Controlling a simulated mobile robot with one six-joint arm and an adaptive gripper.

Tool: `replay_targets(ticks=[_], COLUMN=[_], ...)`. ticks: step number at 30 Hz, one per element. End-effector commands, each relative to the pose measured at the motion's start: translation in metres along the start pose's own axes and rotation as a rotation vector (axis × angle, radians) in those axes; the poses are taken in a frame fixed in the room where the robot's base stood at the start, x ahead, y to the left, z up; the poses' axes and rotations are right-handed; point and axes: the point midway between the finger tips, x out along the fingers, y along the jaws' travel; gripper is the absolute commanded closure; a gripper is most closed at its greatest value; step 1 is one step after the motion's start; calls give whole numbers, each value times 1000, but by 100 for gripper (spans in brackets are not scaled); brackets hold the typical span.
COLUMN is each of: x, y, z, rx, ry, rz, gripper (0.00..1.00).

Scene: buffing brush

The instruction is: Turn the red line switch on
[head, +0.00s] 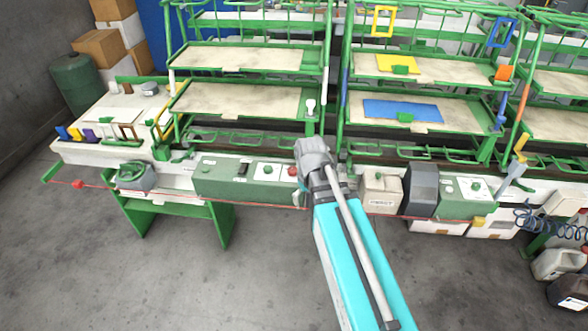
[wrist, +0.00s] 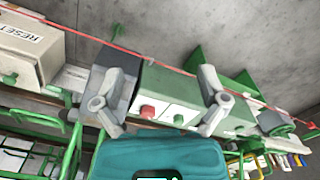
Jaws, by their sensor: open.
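The control box carries a dark switch (head: 243,168), a green button (head: 268,170) and a red button (head: 292,171). In the wrist view the red button (wrist: 147,111) and green button (wrist: 179,120) lie between the fingers, beyond them. A thin red line (head: 130,188) runs along the front, with a red block (head: 78,184) on it.
A beige RESET box (head: 381,192) and a dark grey housing (head: 420,188) stand to the right. Green racks (head: 250,85) with trays rise behind. Another green control box (head: 462,197) is further right. The floor (head: 250,285) in front is clear.

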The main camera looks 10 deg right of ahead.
Motion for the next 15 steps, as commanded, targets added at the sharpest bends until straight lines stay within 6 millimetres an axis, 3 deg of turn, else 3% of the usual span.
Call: replay_targets(ticks=[1,15], x=[-3,-20], y=[4,36], z=[-23,-184], rx=[-50,-684], ry=[0,1], rz=[0,0], gripper=[7,7])
